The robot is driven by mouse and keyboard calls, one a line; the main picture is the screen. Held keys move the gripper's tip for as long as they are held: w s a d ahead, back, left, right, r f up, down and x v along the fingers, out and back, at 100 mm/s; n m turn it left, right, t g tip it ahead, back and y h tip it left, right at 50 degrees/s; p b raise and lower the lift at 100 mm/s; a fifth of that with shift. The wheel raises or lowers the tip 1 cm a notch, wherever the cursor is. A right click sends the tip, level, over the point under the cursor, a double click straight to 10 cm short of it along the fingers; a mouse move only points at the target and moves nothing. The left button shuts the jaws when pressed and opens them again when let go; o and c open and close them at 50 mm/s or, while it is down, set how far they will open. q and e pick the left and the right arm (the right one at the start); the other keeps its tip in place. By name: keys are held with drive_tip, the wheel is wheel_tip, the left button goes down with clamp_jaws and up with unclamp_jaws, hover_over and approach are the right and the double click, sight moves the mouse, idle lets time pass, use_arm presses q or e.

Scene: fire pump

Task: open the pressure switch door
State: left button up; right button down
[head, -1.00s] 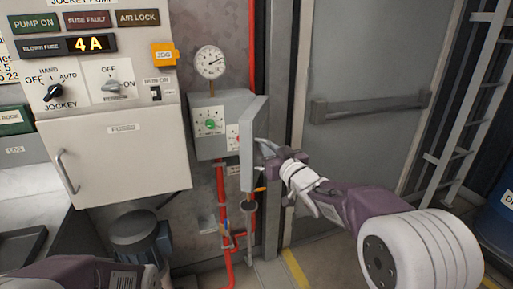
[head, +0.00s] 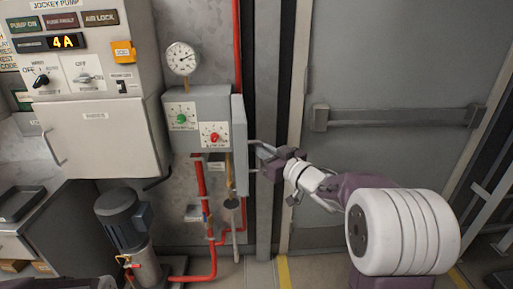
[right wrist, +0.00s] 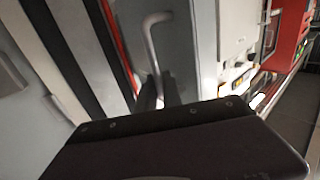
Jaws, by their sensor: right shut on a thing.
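The pressure switch box (head: 195,125) is a grey wall box, its front showing a green knob (head: 181,119) and a red knob (head: 214,138). Its grey door (head: 240,145) stands open at the right side, seen nearly edge-on. My right gripper (head: 257,158) is to the right of the door, shut on the door's handle. In the right wrist view, the bent metal handle (right wrist: 152,35) runs down between the dark fingers (right wrist: 160,92), and the grey door (right wrist: 202,50) is behind it. The fingertips' exact contact is hard to see.
A gauge (head: 182,59) is above the box; red pipes (head: 202,180) run below. The jockey pump cabinet (head: 100,135) stands left, with a pump motor (head: 122,215) below it. A grey room door with a push bar (head: 400,116) is behind my right arm.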

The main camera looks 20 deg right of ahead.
use_arm(q)
drive_tip(key=shift+s+d, duration=0.15)
use_arm(e)
drive_tip(key=shift+d+r, duration=0.1)
drive_tip(key=shift+r, duration=0.05)
drive_tip(key=c, duration=1.5)
unclamp_jaws()
drive_tip(key=shift+w, duration=0.2)
